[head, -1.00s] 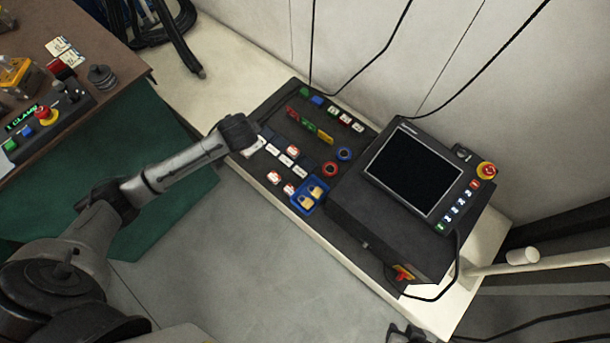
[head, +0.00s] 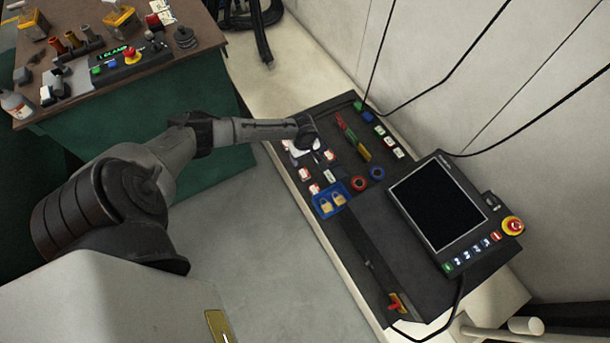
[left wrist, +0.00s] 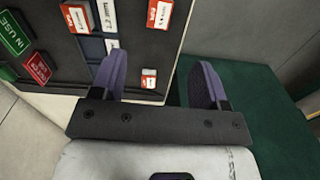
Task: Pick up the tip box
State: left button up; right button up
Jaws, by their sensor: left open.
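Several small white-and-red boxes lie on the dark mat on the bench; I cannot tell for sure which is the tip box. In the left wrist view, a small white-and-red box (left wrist: 149,77) shows between the fingers of my left gripper (left wrist: 159,62), nearer the left finger. The gripper is open and empty, and its height above the mat is unclear. Larger red-and-white boxes (left wrist: 76,17) and (left wrist: 160,13) show beyond it. In the head view, my left gripper (head: 305,143) is over the mat's left part, hiding some boxes; one box (head: 303,174) shows just below it.
A blue tray (head: 325,210) with padlocks sits near the boxes. A black-screened panel (head: 438,205) with a red stop button (head: 512,225) stands to the right. A brown-topped table (head: 175,62) with tools is at upper left. Cables hang along the wall.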

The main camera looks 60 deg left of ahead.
pick_arm(q)
jog(key=b, duration=0.3)
send_over(304, 173)
notch_tip(304, 173, down, 6)
jog(key=shift+f, duration=0.1)
jog(key=shift+f+b, duration=0.55)
jog(key=shift+f, duration=0.1)
jog(key=shift+f+b, duration=0.8)
jog(key=shift+b, duration=0.05)
notch_tip(304, 173, down, 4)
jog(key=b, duration=0.3)
jog(key=shift+r, duration=0.15)
jog(key=shift+r, duration=0.1)
jog(key=shift+c, duration=0.4)
jog(key=c, duration=1)
jog(key=shift+o, duration=0.2)
